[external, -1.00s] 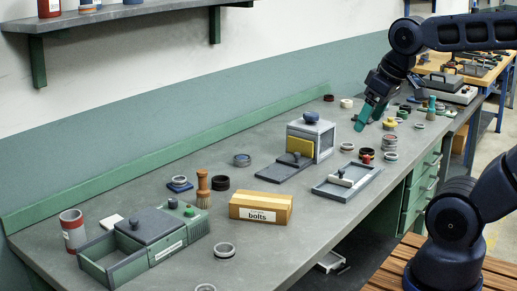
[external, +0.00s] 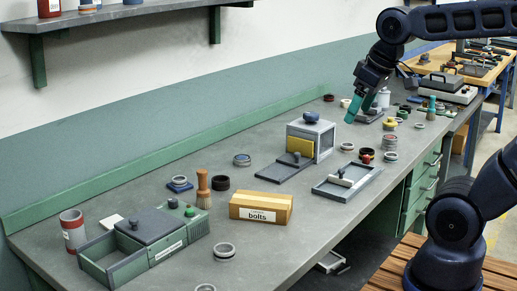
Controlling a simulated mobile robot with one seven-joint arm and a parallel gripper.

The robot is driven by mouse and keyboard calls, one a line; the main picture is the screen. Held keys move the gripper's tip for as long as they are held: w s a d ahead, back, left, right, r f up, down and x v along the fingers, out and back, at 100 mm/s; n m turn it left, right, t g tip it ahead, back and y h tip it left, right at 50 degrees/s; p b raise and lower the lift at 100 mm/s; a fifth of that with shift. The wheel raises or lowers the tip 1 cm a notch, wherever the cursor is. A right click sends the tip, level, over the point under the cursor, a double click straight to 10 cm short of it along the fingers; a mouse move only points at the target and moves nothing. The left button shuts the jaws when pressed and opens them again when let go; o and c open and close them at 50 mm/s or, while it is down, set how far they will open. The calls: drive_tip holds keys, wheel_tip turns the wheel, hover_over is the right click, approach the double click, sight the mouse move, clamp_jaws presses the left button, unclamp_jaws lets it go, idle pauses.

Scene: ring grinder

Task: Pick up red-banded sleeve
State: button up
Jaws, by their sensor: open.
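A grey upright cylinder with a red band (external: 73,232) stands at the near left end of the bench; it looks like the red-banded sleeve. It stands just behind the left end of a grey-green box. My gripper (external: 353,108), with teal fingers, is in the air over the far part of the bench, behind the grey cabinet, far from this cylinder. It is open, and I see nothing between the fingers.
A grey-green box (external: 108,267) with a dark lid, a bolts box (external: 261,219), a wooden-handled brush (external: 203,190) and a grey cabinet (external: 325,140) stand on the bench. Several rings and a shallow tray (external: 368,187) lie around. A shelf (external: 120,14) hangs on the wall.

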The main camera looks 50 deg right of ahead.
drive_tip(key=w+a+r+n+g, duration=0.15)
drive_tip(key=w+a, duration=0.25)
drive_tip(key=w, duration=0.5)
drive_tip(key=w+a+r+n, duration=0.2)
drive_tip(key=w+a+n, duration=0.15)
drive_tip(key=w, duration=0.45)
drive_tip(key=w+a+r+n, duration=0.15)
drive_tip(key=w+a, duration=0.25)
drive_tip(key=w, duration=0.5)
drive_tip(key=n+g, duration=0.3)
drive_tip(key=n, duration=0.6)
hover_over(74, 232)
drive_tip(key=w, duration=0.2)
wheel_tip(74, 232, down, 26)
drive_tip(key=f, duration=0.5)
drive_tip(key=shift+d+f, duration=0.15)
drive_tip(key=shift+d, duration=0.25)
drive_tip(key=shift+w+d+f, duration=0.15)
drive_tip(key=shift+f, duration=1.1)
drive_tip(key=shift+w+d+f, duration=0.1)
drive_tip(key=shift+w+f, duration=0.05)
drive_tip(key=shift+f, duration=1.1)
